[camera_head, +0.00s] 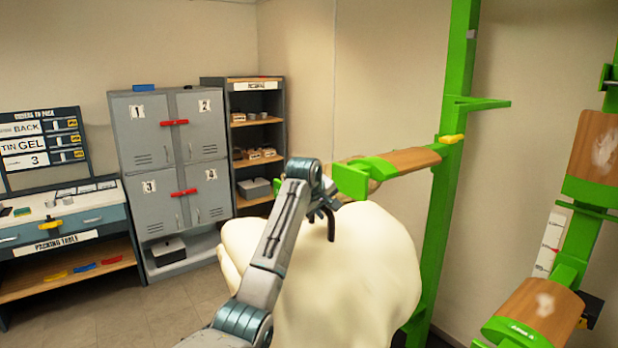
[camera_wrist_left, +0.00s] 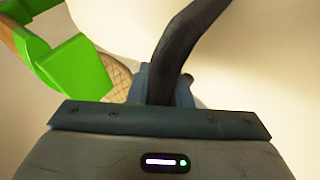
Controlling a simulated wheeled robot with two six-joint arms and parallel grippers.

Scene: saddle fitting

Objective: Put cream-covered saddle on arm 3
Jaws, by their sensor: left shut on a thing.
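The cream-covered saddle (camera_head: 350,275) is a large rounded cream shape in the lower middle of the head view. My left gripper (camera_head: 326,218) is shut on it near its top, and my arm hides part of it. In the left wrist view the cream cover (camera_wrist_left: 250,70) fills much of the picture. A wood-topped arm with a green end (camera_head: 405,160) reaches out from the green post just behind and above the saddle. Its green end also shows in the left wrist view (camera_wrist_left: 78,78). I cannot tell whether saddle and arm touch. My right gripper is out of view.
The green post (camera_head: 450,150) stands right of the saddle. Two more wood-topped supports (camera_head: 535,312) (camera_head: 598,150) are at the far right; the lower one's label is too small to read surely. Grey lockers (camera_head: 165,150), a shelf (camera_head: 255,100) and a packing table (camera_head: 70,215) stand left.

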